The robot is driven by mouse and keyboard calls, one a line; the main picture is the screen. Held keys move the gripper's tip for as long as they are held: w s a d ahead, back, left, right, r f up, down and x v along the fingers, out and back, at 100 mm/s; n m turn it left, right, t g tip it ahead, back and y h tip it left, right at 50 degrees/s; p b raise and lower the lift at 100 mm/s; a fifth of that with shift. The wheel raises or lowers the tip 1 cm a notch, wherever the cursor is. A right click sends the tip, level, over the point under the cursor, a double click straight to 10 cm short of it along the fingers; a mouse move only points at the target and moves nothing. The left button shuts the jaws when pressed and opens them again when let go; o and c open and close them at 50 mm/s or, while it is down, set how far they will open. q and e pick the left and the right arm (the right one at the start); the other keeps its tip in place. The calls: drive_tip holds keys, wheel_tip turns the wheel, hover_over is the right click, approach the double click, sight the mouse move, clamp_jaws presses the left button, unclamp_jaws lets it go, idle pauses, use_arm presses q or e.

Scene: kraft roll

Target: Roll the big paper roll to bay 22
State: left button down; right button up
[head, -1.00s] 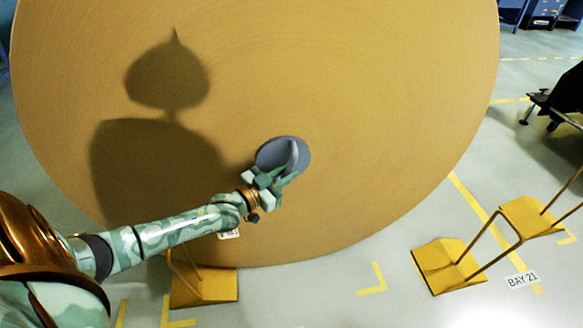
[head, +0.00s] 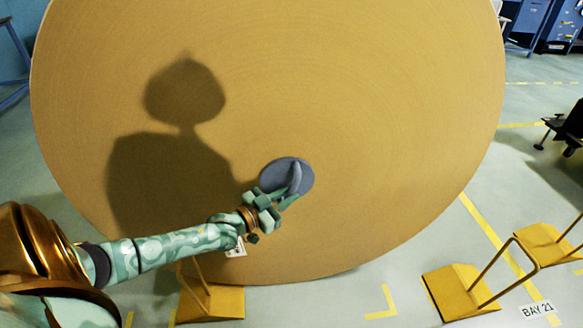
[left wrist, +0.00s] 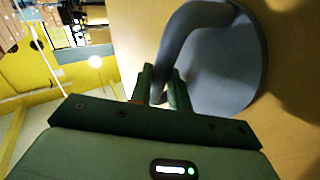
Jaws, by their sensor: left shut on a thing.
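The big paper roll (head: 380,120) stands on its edge and fills most of the head view, its flat brown end facing me. A grey round hub (head: 278,172) with a curved handle sits in the middle of that end. My left gripper (head: 278,200) is shut on the handle. In the left wrist view the two dark fingers close around the grey handle (left wrist: 185,45), beside the hub disc (left wrist: 235,70). A floor label reading BAY 21 (head: 538,309) lies at the lower right. No bay 22 label is readable. My right gripper is not in view.
Yellow wedge chocks with bent handles stand at the roll's lower left (head: 212,303) and to its right (head: 460,292), with another (head: 550,244) at the right edge. Yellow lines mark the grey floor. A black wheeled object (head: 568,128) and blue cabinets (head: 575,20) are farther right.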

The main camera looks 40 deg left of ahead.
use_arm(q)
drive_tip(key=shift+s+a+r+p, duration=0.15)
drive_tip(key=shift+s+a, duration=0.35)
drive_tip(key=shift+a, duration=0.25)
drive_tip(key=shift+s+a+r+p, duration=0.15)
drive_tip(key=shift+s+a, duration=0.3)
drive_tip(key=shift+a, duration=0.3)
drive_tip(key=c, duration=1.3)
unclamp_jaws()
drive_tip(key=shift+s+a+f+y, duration=0.1)
drive_tip(key=shift+a+y, duration=0.05)
drive_tip(key=shift+y, duration=0.15)
drive_tip(key=shift+f, duration=0.1)
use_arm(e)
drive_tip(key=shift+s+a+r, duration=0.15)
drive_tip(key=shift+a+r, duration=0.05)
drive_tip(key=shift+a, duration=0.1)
use_arm(q)
drive_tip(key=shift+s, duration=0.15)
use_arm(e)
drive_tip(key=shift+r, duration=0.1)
